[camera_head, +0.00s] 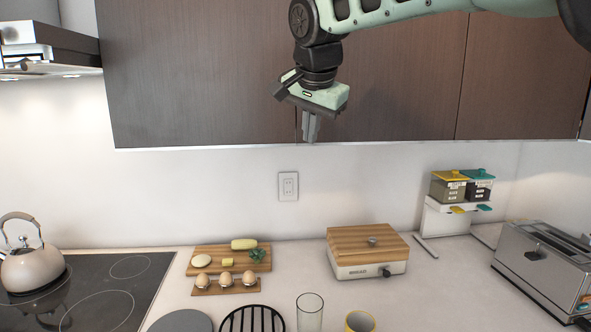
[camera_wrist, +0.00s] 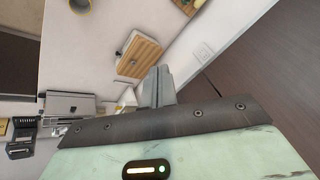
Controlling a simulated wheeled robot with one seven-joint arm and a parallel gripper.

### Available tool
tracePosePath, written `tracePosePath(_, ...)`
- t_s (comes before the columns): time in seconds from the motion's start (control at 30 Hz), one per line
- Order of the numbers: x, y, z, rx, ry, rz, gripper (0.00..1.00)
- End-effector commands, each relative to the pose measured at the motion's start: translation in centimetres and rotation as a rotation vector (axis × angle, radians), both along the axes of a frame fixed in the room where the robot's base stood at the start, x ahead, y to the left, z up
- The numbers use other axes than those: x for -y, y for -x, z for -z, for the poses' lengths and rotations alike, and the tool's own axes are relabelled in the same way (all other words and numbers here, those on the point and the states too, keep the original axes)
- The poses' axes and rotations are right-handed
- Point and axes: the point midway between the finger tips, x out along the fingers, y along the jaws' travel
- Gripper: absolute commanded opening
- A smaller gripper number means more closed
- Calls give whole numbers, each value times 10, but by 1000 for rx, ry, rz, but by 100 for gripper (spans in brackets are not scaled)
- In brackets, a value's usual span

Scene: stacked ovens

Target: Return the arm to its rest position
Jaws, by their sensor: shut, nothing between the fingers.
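My gripper (camera_head: 310,128) hangs from my pale green arm (camera_head: 400,12) in the head view, high above the counter and in front of the dark wall cabinets. Its fingers point down and are shut together with nothing between them. In the wrist view the shut fingers (camera_wrist: 157,88) show at the centre, with the counter beyond them. My arm comes in from the upper right and bends down at the wrist. The gripper touches nothing that I can see.
Dark cabinets (camera_head: 210,75) are close behind my gripper. Below on the counter stand a bread box (camera_head: 367,252), a cutting board with food (camera_head: 230,267), a toaster (camera_head: 545,265), a kettle (camera_head: 32,265) on the hob and a clear glass (camera_head: 310,312). The air around the gripper looks free.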

Motion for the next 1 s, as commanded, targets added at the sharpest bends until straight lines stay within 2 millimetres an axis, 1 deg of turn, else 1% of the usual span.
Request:
tracePosePath(0.03,2,19,27,-45,16,-80,0)
tracePosePath(0.07,2,30,39,-68,27,-133,0)
tracePosePath(0.1,2,46,56,-96,41,-204,0)
tracePosePath(0.17,2,72,81,-134,59,-309,0)
tracePosePath(0.2,3,90,97,-156,71,-380,0)
tracePosePath(0.27,5,119,121,-190,90,-484,0)
tracePosePath(0.3,8,139,137,-208,104,-553,0)
tracePosePath(0.37,13,170,161,-237,123,-656,0)
tracePosePath(0.4,17,191,177,-253,138,-723,0)
tracePosePath(0.47,26,223,201,-277,161,-823,0)
tracePosePath(0.5,33,245,217,-292,177,-886,0)
tracePosePath(0.57,45,275,239,-311,201,-975,0)
tracePosePath(0.6,53,293,252,-324,217,-1028,0)
tracePosePath(0.7,73,332,279,-347,252,-1138,0)
tracePosePath(0.8,89,357,296,-365,278,-1210,0)
tracePosePath(0.83,92,361,299,-369,283,-1225,0)
tracePosePath(0.9,97,369,304,-373,291,-1248,0)
tracePosePath(1.0,99,371,305,-374,294,-1255,0)
